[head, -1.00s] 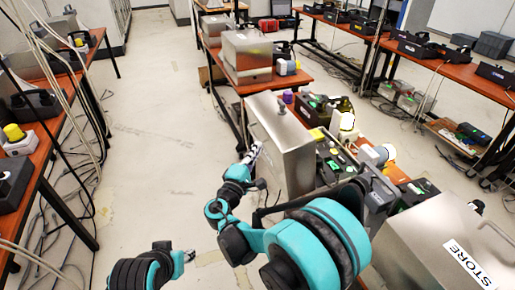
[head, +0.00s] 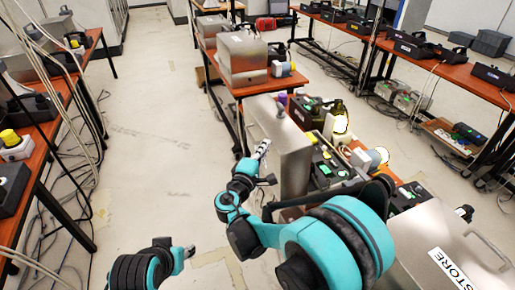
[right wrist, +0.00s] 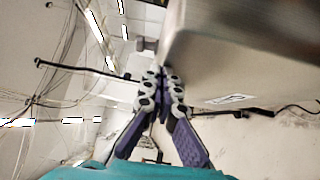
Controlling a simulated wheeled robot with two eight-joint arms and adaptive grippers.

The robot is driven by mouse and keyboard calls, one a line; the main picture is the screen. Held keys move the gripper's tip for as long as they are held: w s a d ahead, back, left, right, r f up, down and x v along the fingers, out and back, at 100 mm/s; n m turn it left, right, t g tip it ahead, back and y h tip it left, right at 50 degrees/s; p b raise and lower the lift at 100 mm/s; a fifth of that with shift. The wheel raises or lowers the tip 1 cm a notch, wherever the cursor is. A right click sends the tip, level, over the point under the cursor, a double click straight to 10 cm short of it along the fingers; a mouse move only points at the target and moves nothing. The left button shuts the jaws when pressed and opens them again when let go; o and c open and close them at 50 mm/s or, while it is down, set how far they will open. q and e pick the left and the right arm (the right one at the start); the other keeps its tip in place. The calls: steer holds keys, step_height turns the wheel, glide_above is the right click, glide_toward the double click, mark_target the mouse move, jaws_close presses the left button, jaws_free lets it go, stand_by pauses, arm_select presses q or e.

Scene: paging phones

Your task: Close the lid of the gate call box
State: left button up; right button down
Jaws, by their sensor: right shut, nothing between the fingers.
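A grey metal box-like panel (head: 294,160) stands upright at the near end of the middle table, with a knob on its upper face. It looks like the raised lid of the call box; no "gate" label is readable. My right gripper (head: 264,147) is shut and empty, close to the panel's left face; contact cannot be told. In the right wrist view the shut fingers (right wrist: 161,78) point ahead, with a grey metal surface (right wrist: 250,55) bearing a small label at upper right. My left gripper (head: 191,252) is low at lower left, away from the box; its fingers are too small to judge.
A metal box marked STORE (head: 450,250) stands at lower right. Another metal box (head: 243,60) stands farther back. The floor (head: 160,130) to the left is open.

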mark_target(297, 137)
steer(key=w+d+r+m+g+p, duration=0.1)
steer(key=d+p, duration=0.1)
steer(key=d, duration=0.1)
steer(key=w+d+r+m+y+p, duration=0.1)
steer(key=d+r+p, duration=0.1)
steer(key=d, duration=0.2)
steer(key=w+d+r+m+g+p, duration=0.1)
steer(key=d+r+p, duration=0.1)
steer(key=d, duration=0.2)
steer(key=shift+w+g+y+p, duration=0.15)
steer(key=shift+g+y+p, duration=0.15)
steer(key=w+d+f+m+g+y+p, duration=0.1)
steer(key=w+d+f+m+g+y, duration=0.2)
steer(key=d, duration=0.8)
steer(key=w+d+f+m+g+y+p, duration=0.1)
steer(key=w+d+f+y, duration=0.25)
steer(key=d, duration=0.75)
steer(key=w+d+f+m+g+y+b, duration=0.1)
steer(key=w+d+f+m+y+b, duration=0.1)
steer(key=d+f, duration=0.6)
step_height(297, 137, down, 2)
steer(key=shift+w+d+f+m+y+b, duration=0.2)
steer(key=shift+w+d+m+y+b, duration=0.1)
steer(key=shift+w+y+b, duration=0.35)
steer(key=shift+f, duration=0.1)
